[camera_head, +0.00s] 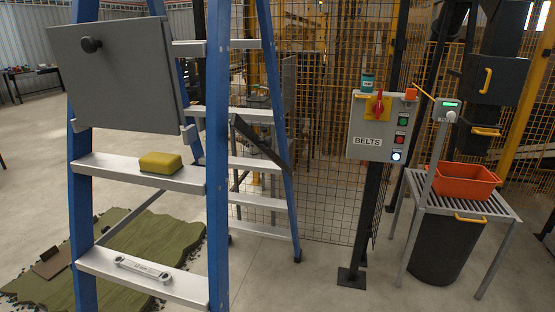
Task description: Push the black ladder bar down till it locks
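The black ladder bar (262,145) shows between the front and rear legs of a blue stepladder (217,150). It slants down from upper left, near the front right rail, to lower right, by the rear right rail. I cannot tell whether it is locked. The ladder stands open with silver steps. Neither of my grippers is in view.
A grey panel (115,75) with a black knob covers the ladder's upper left. A yellow sponge (160,162) and a spanner (143,268) lie on its steps. Right stand a BELTS control box (381,128) on a post and an orange bin (463,181) on a slatted table.

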